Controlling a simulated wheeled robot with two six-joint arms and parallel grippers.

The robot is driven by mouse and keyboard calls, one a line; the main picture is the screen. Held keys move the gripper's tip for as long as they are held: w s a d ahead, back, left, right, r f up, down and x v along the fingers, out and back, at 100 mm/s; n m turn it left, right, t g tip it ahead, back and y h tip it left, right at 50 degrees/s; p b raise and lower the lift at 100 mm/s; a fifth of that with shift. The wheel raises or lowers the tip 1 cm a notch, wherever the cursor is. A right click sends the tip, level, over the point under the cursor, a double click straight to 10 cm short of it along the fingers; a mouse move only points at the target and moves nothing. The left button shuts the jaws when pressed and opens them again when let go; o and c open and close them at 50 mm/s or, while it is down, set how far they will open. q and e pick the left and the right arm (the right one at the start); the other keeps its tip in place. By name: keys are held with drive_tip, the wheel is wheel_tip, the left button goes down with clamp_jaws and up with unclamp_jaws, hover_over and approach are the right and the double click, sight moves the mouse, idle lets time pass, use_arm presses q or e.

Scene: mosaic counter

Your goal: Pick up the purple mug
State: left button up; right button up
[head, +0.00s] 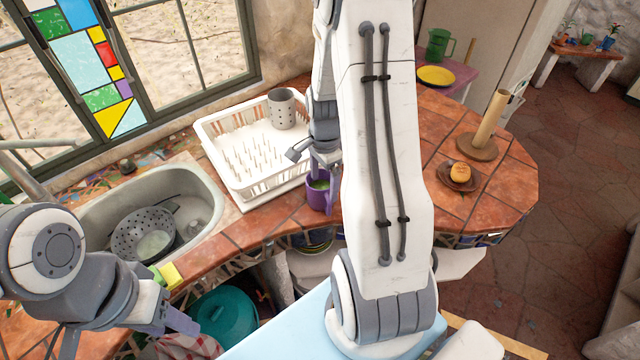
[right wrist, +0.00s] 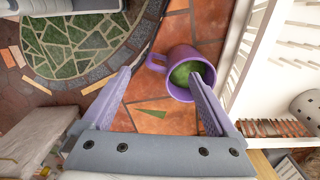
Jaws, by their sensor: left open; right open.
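The purple mug (head: 316,197) stands upright on the tiled counter beside the dish rack, partly hidden by my right arm; something green shows inside. In the right wrist view, the mug (right wrist: 184,91) is just ahead of my open right gripper (right wrist: 161,74). Its handle points left, between the two fingers. The right finger overlaps the mug's mouth in the picture; I cannot tell whether it is above or inside it. Nothing is gripped. My left gripper (head: 125,330) is open at the lower left, away from the mug, and its fingers are only partly visible.
The white dish rack (head: 213,150) with a grey cup (head: 281,108) is close to the mug. The sink (head: 92,216) with a colander (head: 142,236) is to the left.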

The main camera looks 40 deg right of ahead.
drive_tip(key=p, duration=0.1)
hover_over(326, 211)
drive_tip(key=shift+m, duration=0.3)
wheel_tip(326, 211, down, 5)
drive_tip(key=shift+f, duration=0.1)
drive_tip(key=shift+f+p, duration=1.2)
drive_tip(key=shift+f, duration=1.55)
clamp_jaws()
